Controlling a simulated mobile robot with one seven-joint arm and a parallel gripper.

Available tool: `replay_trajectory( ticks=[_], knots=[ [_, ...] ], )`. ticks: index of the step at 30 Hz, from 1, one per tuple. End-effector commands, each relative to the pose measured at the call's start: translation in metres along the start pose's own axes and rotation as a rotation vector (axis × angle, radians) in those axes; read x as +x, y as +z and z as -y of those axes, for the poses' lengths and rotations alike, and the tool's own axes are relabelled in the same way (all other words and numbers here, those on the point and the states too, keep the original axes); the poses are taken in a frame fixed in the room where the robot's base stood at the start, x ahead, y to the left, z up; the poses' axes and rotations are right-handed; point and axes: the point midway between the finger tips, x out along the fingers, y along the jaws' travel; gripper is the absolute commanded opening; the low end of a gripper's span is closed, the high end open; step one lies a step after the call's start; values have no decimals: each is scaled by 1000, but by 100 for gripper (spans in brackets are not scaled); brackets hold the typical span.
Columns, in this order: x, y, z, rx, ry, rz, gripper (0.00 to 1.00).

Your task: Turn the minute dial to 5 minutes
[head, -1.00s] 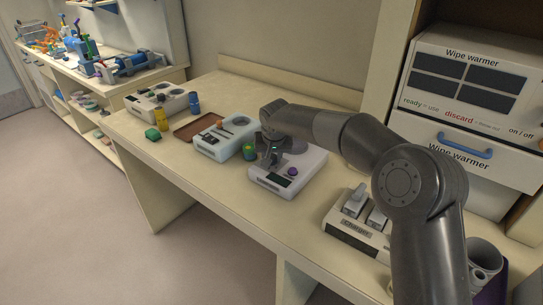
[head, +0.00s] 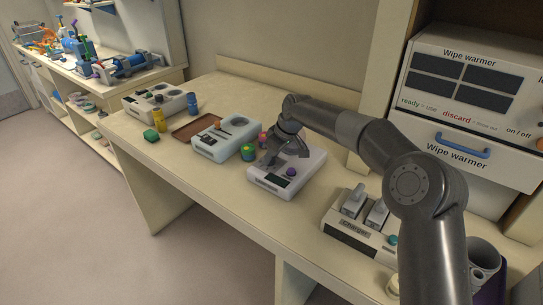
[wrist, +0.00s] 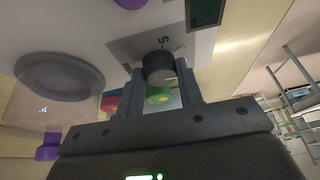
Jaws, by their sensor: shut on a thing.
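The minute dial (wrist: 158,68) is a dark round knob on a pale panel of the white device (head: 262,186). A printed 5 stands beside the dial in the wrist view; I cannot make out a pointer mark on the knob. My gripper (wrist: 160,80) has one finger on each side of the dial and is shut on it. In the head view my gripper (head: 271,157) reaches down onto the device and hides the dial.
A green container (head: 248,153) and a red one (head: 263,140) stand close left of the device. Further left are a pale blue device (head: 212,152) and a brown tray (head: 187,131). The charger (head: 350,232) stands to the right, with bare counter between.

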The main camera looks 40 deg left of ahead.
Motion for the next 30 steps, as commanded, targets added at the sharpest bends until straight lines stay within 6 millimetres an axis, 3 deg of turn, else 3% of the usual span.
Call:
replay_trajectory(
  ticks=[18,30],
  knots=[
    [2,-1,-5,-528,-221,28,11],
    [2,-3,-6,-735,-307,39,11]
  ],
)
